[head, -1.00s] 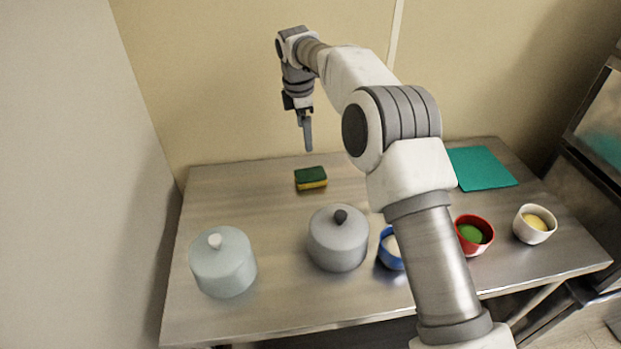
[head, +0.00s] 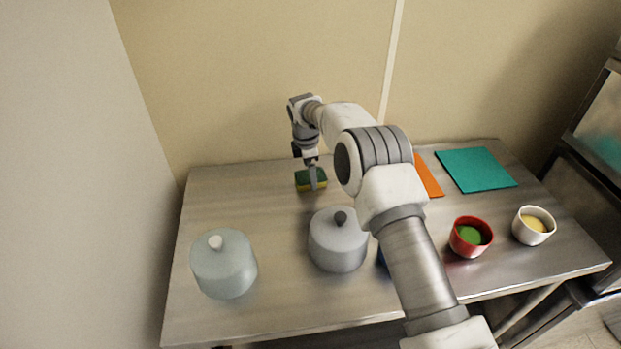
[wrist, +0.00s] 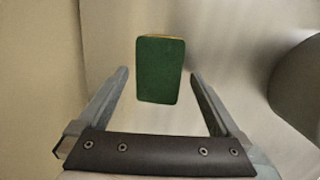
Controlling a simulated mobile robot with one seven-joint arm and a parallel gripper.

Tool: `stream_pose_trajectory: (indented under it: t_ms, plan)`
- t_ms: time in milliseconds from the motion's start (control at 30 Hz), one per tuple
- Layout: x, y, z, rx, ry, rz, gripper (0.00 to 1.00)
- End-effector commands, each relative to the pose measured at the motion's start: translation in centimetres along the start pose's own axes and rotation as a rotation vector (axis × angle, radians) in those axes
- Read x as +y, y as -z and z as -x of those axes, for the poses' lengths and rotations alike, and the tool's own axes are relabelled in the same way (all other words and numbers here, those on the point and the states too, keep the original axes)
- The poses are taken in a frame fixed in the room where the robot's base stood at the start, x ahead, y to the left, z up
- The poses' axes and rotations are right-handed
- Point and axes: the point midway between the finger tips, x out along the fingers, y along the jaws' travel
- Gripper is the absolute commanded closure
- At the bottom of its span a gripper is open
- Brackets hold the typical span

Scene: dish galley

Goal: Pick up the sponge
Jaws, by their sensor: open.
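The sponge (head: 302,181) is yellow with a dark green top and lies flat on the steel table near its back edge. My gripper (head: 313,186) is down at the sponge, and a finger hides part of it in the head view. In the wrist view the sponge's green top (wrist: 160,70) lies ahead of and between the two fingers of my gripper (wrist: 158,75). The fingers are spread wide, with a gap on each side of the sponge. Nothing is held.
A grey lidded pot (head: 338,245) stands in front of the sponge. A pale blue lidded pot (head: 224,268) is at front left. A red bowl (head: 462,247), a white bowl (head: 523,233), an orange item (head: 428,178) and a teal mat (head: 475,169) are to the right.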

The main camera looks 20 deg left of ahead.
Motion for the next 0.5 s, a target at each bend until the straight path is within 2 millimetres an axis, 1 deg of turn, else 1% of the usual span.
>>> stream_pose_trajectory:
  t_ms: [33,133,400,467,500]
  plan:
    - [0.0,0.0,-0.6,0.0,0.001,0.0,0.0]
    - [0.0,0.0,-1.5,0.0,0.0,0.0,0.0]
    - [0.1,0.0,-1.8,0.0,-0.001,0.0,0.0]
    - [0.1,0.0,-1.8,0.0,-0.001,0.0,0.09]
    - [0.1,0.0,-1.8,0.0,-0.001,0.0,0.16]
